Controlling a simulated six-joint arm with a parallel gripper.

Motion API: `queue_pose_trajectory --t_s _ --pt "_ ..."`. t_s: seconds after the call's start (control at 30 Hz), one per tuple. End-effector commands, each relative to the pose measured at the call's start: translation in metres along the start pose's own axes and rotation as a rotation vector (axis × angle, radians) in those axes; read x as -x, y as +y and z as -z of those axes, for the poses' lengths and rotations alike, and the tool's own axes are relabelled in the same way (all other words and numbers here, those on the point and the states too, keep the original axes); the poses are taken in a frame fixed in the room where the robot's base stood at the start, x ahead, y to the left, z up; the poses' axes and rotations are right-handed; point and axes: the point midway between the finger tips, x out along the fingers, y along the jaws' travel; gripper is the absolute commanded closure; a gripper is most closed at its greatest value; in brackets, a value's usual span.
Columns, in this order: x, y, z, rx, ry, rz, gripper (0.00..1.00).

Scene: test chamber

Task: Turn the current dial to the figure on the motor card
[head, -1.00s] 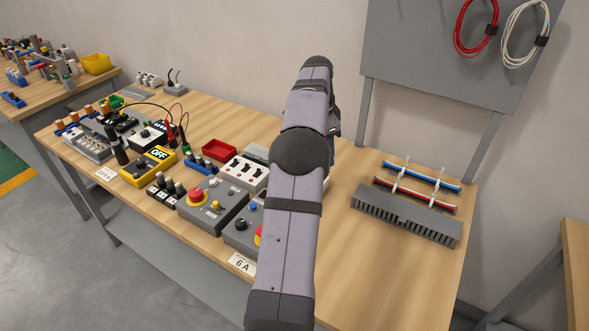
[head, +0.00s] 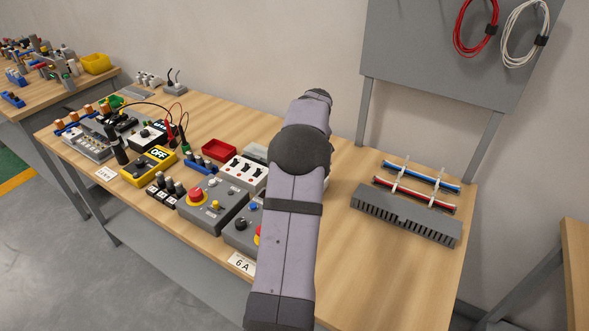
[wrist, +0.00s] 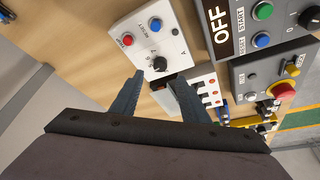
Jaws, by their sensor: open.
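In the wrist view a white box carries a black dial (wrist: 159,63) with small marks around it and a letter A beside it. A red button (wrist: 127,40) and a blue button (wrist: 155,24) sit on the same box. I cannot read the dial's setting. My gripper (wrist: 155,79) is open, its two fingers pointing toward the dial, with nothing between them; I cannot tell how far above it they are. In the head view the motor card (head: 241,263) at the bench's front edge reads 6 A. There, my arm hides the gripper and the dial.
A grey control box (head: 240,228) with another black knob stands left of my arm. Beyond it are an emergency-stop box (head: 213,205), a red tray (head: 219,150) and a yellow OFF box (head: 149,167). A slotted grey duct (head: 407,215) lies right; bare wood lies between.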

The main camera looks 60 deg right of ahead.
Motion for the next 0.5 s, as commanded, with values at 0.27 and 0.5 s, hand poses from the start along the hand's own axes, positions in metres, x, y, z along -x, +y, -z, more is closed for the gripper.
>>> queue_pose_trajectory --t_s 0.27,0.5 --pt "-0.004 0.000 0.000 0.023 -0.002 0.001 0.59" --pt "-0.028 -0.001 0.000 0.022 -0.005 0.003 0.59"
